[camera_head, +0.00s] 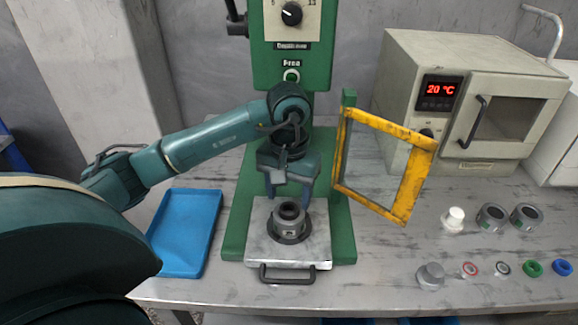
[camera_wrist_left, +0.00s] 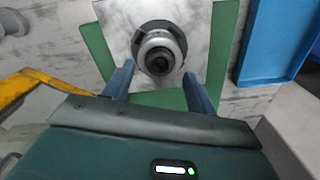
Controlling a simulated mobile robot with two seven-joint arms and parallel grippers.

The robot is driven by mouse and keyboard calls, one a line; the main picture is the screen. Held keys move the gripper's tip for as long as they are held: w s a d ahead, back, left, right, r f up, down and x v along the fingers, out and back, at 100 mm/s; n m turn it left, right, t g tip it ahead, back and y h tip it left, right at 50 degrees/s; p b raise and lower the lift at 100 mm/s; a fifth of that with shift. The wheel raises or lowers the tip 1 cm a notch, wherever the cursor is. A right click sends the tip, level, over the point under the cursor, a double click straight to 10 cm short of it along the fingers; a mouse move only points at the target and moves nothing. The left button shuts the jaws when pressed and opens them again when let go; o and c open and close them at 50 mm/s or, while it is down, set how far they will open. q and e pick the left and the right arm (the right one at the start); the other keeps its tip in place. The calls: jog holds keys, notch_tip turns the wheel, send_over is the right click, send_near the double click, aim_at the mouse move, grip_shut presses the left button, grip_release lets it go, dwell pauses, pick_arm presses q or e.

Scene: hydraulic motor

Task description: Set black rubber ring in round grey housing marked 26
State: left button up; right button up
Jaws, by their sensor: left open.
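A round grey housing (camera_head: 290,221) with a dark opening stands upright on the press's pale base plate; it also shows in the left wrist view (camera_wrist_left: 158,53). I cannot read any 26 on it. My left gripper (camera_head: 290,190) is open, pointing down just above and behind this housing, with nothing seen between its fingers. In the left wrist view its fingers (camera_wrist_left: 158,76) show on either side of the housing's near edge. A small ring with a black band (camera_head: 503,268) lies on the table at the right; whether it is the rubber ring is unclear. My right gripper is not in view.
A yellow-framed guard (camera_head: 411,185) stands open right of the green press (camera_head: 239,220). A blue tray (camera_head: 184,232) lies left. Two grey cylinders (camera_head: 491,218) (camera_head: 525,217), a white part (camera_head: 454,219), a grey knob-like part (camera_head: 431,275), and red, green and blue rings are right. An oven (camera_head: 455,100) stands behind.

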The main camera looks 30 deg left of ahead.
aim_at(289, 209)
pick_arm(q)
notch_tip(289, 209, up, 9)
dwell(0.8)
